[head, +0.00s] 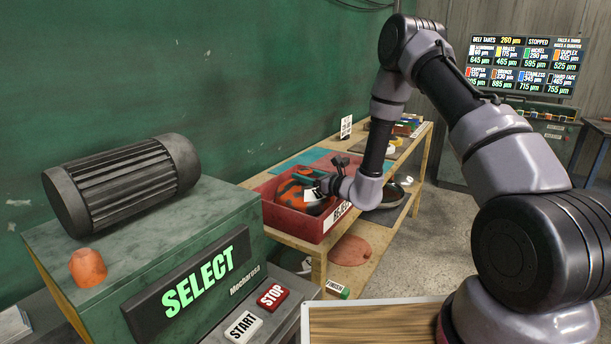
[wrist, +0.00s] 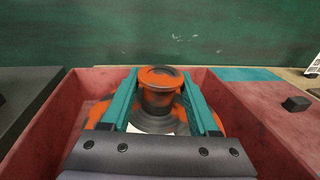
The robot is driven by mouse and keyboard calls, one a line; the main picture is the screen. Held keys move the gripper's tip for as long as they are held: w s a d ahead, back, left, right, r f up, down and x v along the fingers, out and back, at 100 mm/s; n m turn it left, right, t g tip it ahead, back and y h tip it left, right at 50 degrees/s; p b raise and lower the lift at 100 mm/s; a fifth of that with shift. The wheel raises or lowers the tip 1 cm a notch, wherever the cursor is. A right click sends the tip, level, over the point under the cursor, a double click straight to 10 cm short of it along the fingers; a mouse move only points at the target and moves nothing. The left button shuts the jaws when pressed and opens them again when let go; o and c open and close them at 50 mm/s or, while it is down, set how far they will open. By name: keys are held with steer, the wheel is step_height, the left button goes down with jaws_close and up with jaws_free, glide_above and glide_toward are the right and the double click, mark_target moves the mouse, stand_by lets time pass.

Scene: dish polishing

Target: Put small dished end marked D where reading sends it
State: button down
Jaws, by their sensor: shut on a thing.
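The dished end is an orange and dark, scorched-looking round piece with a knob on top, seen in the head view (head: 288,192) and in the wrist view (wrist: 160,76). My gripper (head: 318,187) is shut on its knob, with teal fingers either side in the wrist view (wrist: 160,90). The piece is inside the walls of a red bin (head: 295,224) whose front label starts with "RE". I cannot tell whether it touches the bin floor. A white tag shows near the fingers. No letter D is readable.
The bin stands on a wooden bench (head: 415,165) with mats and a dark dish (head: 388,197) further right. A green machine (head: 150,255) with START and STOP buttons stands at left. A wall display (head: 525,66) reads "Belt takes 260 µm", "Stopped", above several material figures.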

steer(key=shift+f, duration=0.5)
steer(key=shift+c, duration=0.7)
jaws_free()
